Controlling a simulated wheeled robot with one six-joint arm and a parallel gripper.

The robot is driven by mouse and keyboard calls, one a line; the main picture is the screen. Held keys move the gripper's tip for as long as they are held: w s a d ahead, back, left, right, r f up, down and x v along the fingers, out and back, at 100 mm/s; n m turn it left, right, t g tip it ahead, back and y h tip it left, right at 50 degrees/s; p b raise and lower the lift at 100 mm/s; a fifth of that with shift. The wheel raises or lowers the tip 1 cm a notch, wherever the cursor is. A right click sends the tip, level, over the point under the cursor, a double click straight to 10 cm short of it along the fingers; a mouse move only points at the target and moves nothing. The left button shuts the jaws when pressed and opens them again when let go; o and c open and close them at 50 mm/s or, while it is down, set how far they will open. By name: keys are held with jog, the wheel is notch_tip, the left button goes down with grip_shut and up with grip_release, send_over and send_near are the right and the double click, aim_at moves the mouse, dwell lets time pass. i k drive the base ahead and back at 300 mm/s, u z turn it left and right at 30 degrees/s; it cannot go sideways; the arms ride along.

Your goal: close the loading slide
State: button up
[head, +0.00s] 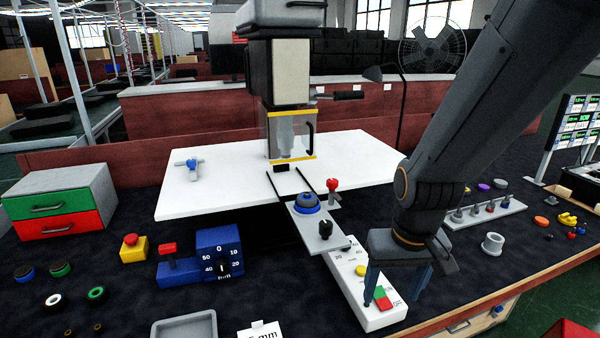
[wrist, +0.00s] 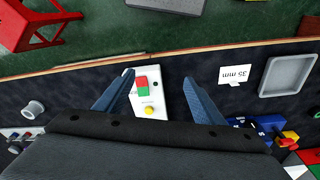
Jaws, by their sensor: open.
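The loading slide (head: 310,228) is a narrow grey plate pulled out in front of the machine's white table. It carries a round blue part (head: 307,203) and a black knob (head: 326,230) near its front end. Two dark rails run from it back toward the press head. My gripper (head: 394,288) is open and empty, pointing down over the front end of the white control box, right of and in front of the slide. In the wrist view my gripper's blue fingers (wrist: 158,78) stand apart either side of that box. The slide is not visible in the wrist view.
The white control box (head: 352,290) has a red-green switch and a yellow button; it also shows in the wrist view (wrist: 157,101). A red-knobbed lever (head: 332,187) stands right of the slide. A blue dial box (head: 219,252) stands left. A grey tray (wrist: 288,76) lies near the table edge.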

aim_at(320, 232)
jog(key=z, duration=0.9)
jog(key=k, duration=0.95)
jog(key=u, duration=0.85)
jog(key=i, duration=0.5)
